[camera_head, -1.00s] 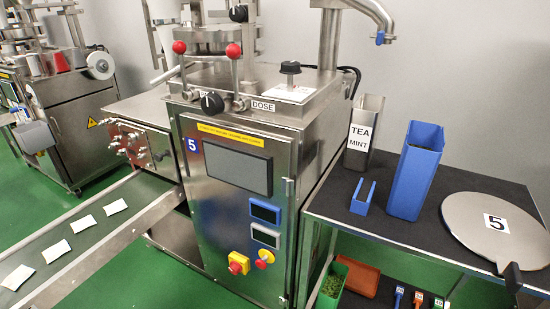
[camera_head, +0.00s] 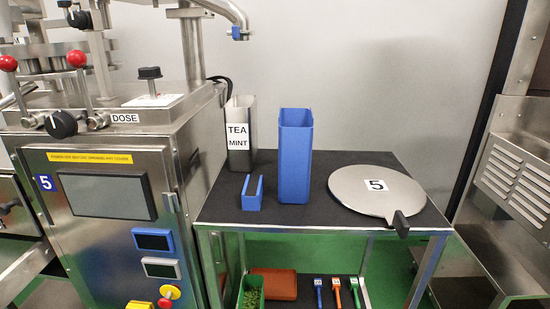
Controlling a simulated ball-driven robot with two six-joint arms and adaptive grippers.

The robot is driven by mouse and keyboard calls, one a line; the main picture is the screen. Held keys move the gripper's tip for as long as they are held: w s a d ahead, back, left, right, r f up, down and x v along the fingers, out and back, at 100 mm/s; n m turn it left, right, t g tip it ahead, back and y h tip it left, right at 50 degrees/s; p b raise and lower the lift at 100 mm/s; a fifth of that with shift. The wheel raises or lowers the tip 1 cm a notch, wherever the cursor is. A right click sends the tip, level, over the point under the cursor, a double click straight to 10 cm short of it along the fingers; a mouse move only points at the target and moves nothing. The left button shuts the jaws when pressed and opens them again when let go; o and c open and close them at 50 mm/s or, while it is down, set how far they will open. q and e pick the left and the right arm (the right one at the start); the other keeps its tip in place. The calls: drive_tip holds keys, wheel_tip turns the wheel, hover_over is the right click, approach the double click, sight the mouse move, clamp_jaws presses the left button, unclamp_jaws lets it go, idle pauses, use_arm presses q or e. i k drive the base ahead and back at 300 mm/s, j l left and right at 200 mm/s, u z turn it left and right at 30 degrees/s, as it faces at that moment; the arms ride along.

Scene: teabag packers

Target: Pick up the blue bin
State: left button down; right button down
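The tall blue bin (camera_head: 295,160) stands upright on the black-topped table (camera_head: 330,213), right of the middle of the head view. A small blue U-shaped holder (camera_head: 252,193) sits on the table just left of its base. A steel container labelled "TEA MINT" (camera_head: 240,135) stands behind and to the left of the bin. Neither of my grippers shows in the head view, and nothing touches the bin.
A round steel lid (camera_head: 375,190) marked 5 lies right of the bin, its black handle toward the front edge. The steel packing machine (camera_head: 110,180) stands close on the left. The lower shelf holds a green tub (camera_head: 251,292), a brown tray (camera_head: 275,284) and several coloured-handled tools.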

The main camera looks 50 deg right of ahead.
sight(296, 125)
drive_tip(key=z, duration=1.5)
